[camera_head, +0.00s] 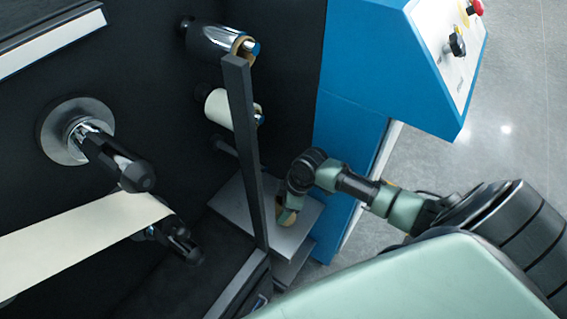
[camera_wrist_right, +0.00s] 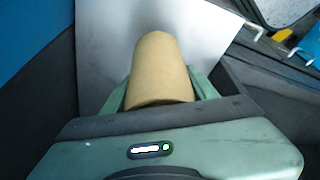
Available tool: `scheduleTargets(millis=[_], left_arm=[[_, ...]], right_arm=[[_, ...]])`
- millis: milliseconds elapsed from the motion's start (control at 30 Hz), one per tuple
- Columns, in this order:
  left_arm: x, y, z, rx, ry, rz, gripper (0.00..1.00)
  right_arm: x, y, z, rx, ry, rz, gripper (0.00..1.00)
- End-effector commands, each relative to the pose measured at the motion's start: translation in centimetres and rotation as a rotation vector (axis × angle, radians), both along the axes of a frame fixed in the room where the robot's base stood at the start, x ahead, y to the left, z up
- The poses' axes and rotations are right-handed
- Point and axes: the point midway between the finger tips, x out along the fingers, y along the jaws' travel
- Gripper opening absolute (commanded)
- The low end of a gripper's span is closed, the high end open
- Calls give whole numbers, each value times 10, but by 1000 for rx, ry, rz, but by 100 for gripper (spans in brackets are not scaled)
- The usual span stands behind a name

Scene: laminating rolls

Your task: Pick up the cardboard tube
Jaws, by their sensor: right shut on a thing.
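The cardboard tube (camera_wrist_right: 160,70) is a plain tan cylinder. In the right wrist view it stands between the fingers of my right gripper (camera_wrist_right: 163,88), which is shut on it. In the head view the tube (camera_head: 285,214) shows only in part, at the grey shelf low in the machine, partly hidden by my right gripper (camera_head: 291,203) and the dark upright post. I cannot tell whether the tube still touches the shelf. My left gripper is not in view.
The grey shelf (camera_head: 308,217) lies beside a blue cabinet (camera_head: 349,140) with a control panel. A dark post (camera_head: 243,150) rises close left of my right gripper. Rollers (camera_head: 222,40) and a white roll (camera_head: 218,108) stick out above. Cream film (camera_head: 80,244) stretches at lower left.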

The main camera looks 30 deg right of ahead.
Motion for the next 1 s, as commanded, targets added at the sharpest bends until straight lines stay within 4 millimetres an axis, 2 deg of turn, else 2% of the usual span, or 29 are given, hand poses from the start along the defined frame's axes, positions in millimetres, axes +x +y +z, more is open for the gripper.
scheduleTargets(millis=[300,567,800,1000], left_arm=[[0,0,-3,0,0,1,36],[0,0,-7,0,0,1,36],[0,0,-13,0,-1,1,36],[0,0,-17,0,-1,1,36]], right_arm=[[0,-1,60,-4,-5,3,17],[-53,35,55,0,1,4,17],[-110,73,55,1,1,3,17],[-144,96,56,1,0,1,17]])
